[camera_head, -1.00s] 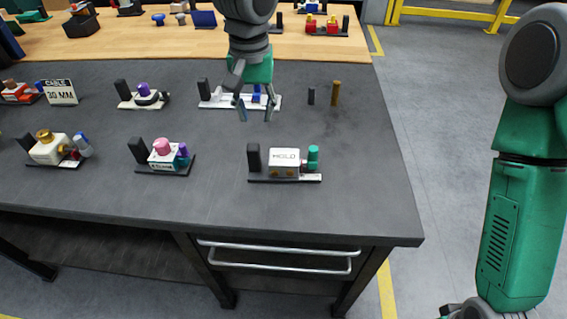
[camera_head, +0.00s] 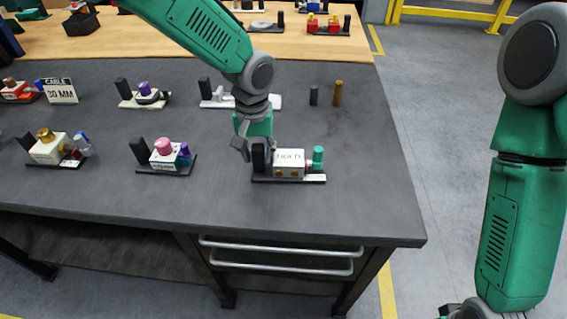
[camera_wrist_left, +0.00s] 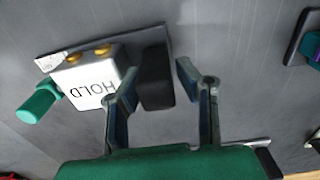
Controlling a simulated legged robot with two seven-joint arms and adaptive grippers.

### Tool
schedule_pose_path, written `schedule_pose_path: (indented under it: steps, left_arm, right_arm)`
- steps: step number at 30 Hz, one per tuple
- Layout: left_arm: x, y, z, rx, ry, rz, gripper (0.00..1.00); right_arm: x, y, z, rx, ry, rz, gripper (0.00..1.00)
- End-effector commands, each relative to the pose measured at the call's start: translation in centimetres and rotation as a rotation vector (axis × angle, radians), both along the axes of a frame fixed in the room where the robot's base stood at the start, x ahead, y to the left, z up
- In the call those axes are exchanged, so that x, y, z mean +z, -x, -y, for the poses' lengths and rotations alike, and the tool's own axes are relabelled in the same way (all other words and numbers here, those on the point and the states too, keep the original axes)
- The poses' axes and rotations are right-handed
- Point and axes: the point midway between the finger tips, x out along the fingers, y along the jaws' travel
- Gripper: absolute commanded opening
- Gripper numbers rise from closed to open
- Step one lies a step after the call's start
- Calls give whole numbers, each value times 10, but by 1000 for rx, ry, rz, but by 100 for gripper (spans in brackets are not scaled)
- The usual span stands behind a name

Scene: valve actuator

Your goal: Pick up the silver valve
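A pale silver-white valve block marked HOLD (camera_head: 289,161) sits on a dark base plate (camera_head: 262,179) near the table's front right. It has a teal knob (camera_head: 318,156) on its right and a black upright post (camera_head: 258,158) on its left. My left gripper (camera_head: 250,152) is at the post. In the left wrist view, its open fingers (camera_wrist_left: 157,72) stand on either side of the black post (camera_wrist_left: 154,80), with gaps visible. The HOLD block (camera_wrist_left: 92,82) is beside the left finger. Only a piece of my right gripper (camera_head: 466,309) shows at the bottom edge.
A valve with a pink knob (camera_head: 163,147) stands to the left. A white-based valve (camera_head: 218,102) is behind my left arm. Two small pegs, one dark (camera_head: 313,95) and one brown (camera_head: 338,93), stand behind right. The dark table (camera_head: 370,200) is clear right of the HOLD valve.

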Motion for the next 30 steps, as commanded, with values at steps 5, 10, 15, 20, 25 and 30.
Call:
schedule_pose_path:
  steps: [5,10,15,20,25,30]
  left_arm:
    - [1,0,1,0,-1,1,23]
    - [2,-1,3,0,-2,3,0]
    - [2,-1,3,0,-2,3,0]
    - [13,-1,3,0,-1,5,0]
    - [46,-2,2,0,0,8,0]
    - [78,-1,2,0,1,6,0]
  right_arm:
    - [0,0,1,1,-2,0,45]
    - [-1,0,2,1,-3,0,45]
    - [-1,0,2,1,-3,0,45]
    - [-1,0,2,1,-3,0,45]
    - [0,0,1,1,-2,1,45]
    - [0,0,1,1,-2,0,45]
